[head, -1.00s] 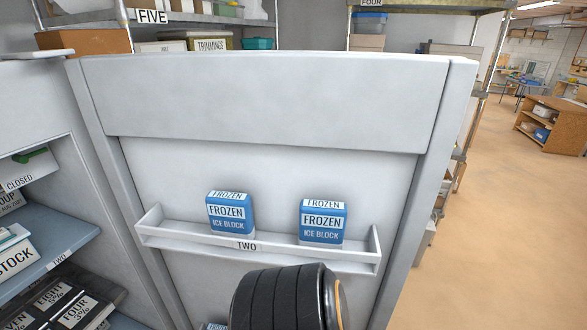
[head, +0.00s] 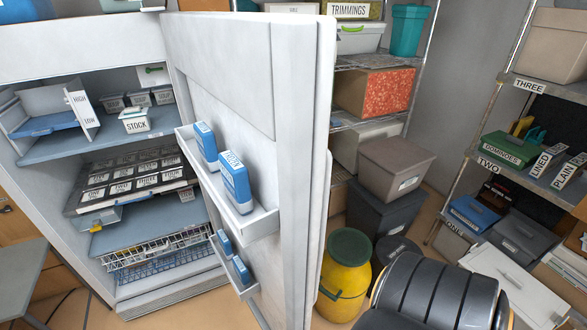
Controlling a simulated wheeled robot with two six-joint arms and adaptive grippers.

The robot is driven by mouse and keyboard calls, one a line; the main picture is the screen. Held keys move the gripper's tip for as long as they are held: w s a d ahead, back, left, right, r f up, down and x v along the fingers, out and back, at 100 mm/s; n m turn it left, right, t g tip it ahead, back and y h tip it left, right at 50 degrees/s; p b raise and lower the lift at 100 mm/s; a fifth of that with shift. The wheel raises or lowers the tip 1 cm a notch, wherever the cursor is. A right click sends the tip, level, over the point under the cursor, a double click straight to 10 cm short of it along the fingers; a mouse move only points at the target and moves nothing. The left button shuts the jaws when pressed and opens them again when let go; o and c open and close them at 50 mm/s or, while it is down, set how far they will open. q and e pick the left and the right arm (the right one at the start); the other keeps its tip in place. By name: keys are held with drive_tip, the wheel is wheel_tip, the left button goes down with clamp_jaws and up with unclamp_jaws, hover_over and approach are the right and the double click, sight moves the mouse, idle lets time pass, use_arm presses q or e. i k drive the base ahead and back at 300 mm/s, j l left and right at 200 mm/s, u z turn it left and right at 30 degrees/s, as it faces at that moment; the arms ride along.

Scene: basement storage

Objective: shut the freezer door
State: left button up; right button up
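The freezer door (head: 285,120) stands open, seen at a steep angle in the middle of the head view. Its inner side faces left and carries two door racks (head: 252,222) with several blue ice blocks (head: 237,183). The freezer body (head: 85,58) is to the left, its interior exposed with shelves (head: 55,150), white tubs, dark packs and a wire basket (head: 165,248). A dark ribbed part of my arm shows at the bottom right, right of the door and apart from it in the picture. Neither gripper is in view.
A yellow drum (head: 345,272) stands on the floor just right of the door. Grey bins (head: 395,168) are stacked behind it. Storage shelving (head: 465,165) with boxes fills the right side. A grey surface (head: 22,272) shows at the left edge.

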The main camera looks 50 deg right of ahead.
sight(262, 82)
drive_tip(key=k+l, duration=0.1)
drive_tip(key=l, duration=0.3)
drive_tip(key=k+l+u, duration=0.1)
drive_tip(key=l, duration=0.35)
drive_tip(key=k+l, duration=0.15)
drive_tip(key=l, duration=0.25)
drive_tip(key=k+l+u, duration=0.1)
drive_tip(key=l, duration=0.35)
drive_tip(key=i+l, duration=0.1)
drive_tip(key=l, duration=0.25)
drive_tip(key=i+l, duration=0.1)
drive_tip(key=l, duration=0.25)
